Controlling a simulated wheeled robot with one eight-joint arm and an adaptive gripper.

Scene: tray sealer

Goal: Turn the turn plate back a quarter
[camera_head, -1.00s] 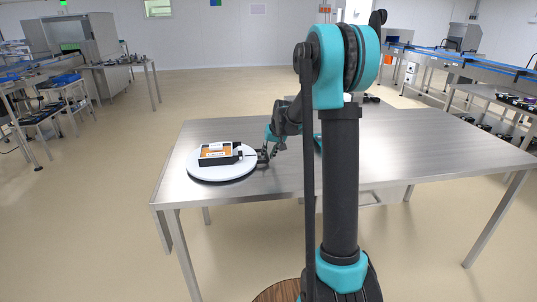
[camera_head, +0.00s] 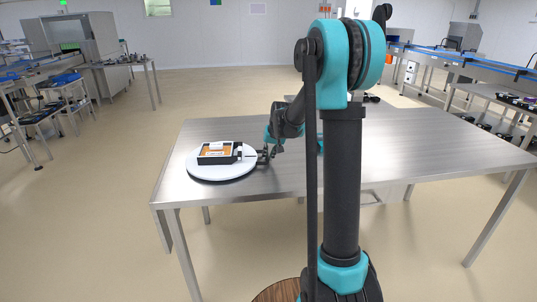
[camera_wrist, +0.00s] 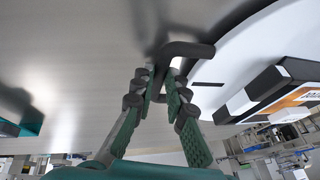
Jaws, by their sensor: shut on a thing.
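The turn plate (camera_head: 222,175) is a round white disc on the left part of the steel table. It also shows in the wrist view (camera_wrist: 238,50), with a short dark mark on its surface. A dark bent handle (camera_wrist: 190,49) is at its rim. A black tray (camera_head: 216,161) with an orange-and-white labelled content sits on the plate; part of it shows in the wrist view (camera_wrist: 268,83). My gripper (camera_head: 264,154) is at the plate's right edge. In the wrist view its green-padded fingers (camera_wrist: 162,82) are closed around the handle's end.
The steel table (camera_head: 430,145) is bare to the right of my arm. A small teal object (camera_wrist: 30,120) is at the left edge of the wrist view. Conveyors and machines stand far off on both sides, with open floor between.

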